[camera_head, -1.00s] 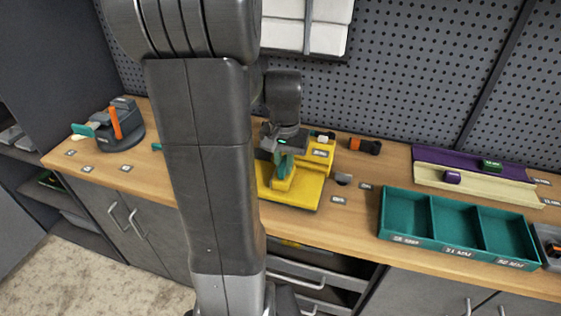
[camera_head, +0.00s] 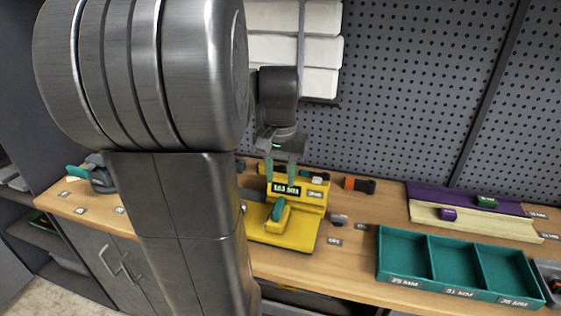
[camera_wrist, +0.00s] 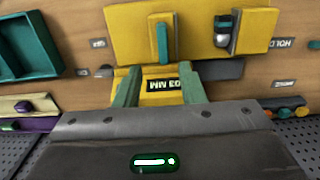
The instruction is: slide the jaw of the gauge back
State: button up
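The gauge is a yellow device on the bench, with a flat base plate (camera_head: 296,238) and a raised back block carrying a dark display (camera_head: 286,189) that reads roughly 103 MM. Its jaw (camera_head: 279,211), a small yellow block with a teal tab, stands on the plate in front of the display. The teal tab (camera_wrist: 162,42) also shows in the wrist view. My gripper (camera_head: 280,180) is above the gauge, teal fingers pointing down and apart. In the wrist view my gripper (camera_wrist: 159,70) is open, with the display visible between the fingers and the jaw clear beyond them.
A teal three-compartment tray (camera_head: 432,282) stands at the right. Behind it are a purple and cream rail (camera_head: 475,222). A black and orange piece (camera_head: 358,184) and a small grey piece (camera_head: 338,219) lie right of the gauge. A pegboard wall (camera_head: 420,90) rises behind.

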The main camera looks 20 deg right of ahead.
aim_at(276, 204)
notch_tip(276, 204, up, 4)
jog(key=shift+f, duration=0.1)
jog(key=shift+f, duration=0.15)
dwell(0.4)
notch_tip(276, 204, down, 14)
jog(key=shift+r, duration=0.2)
jog(key=shift+w+a, duration=0.35)
jog(key=shift+a, duration=0.15)
jog(key=shift+a, duration=0.1)
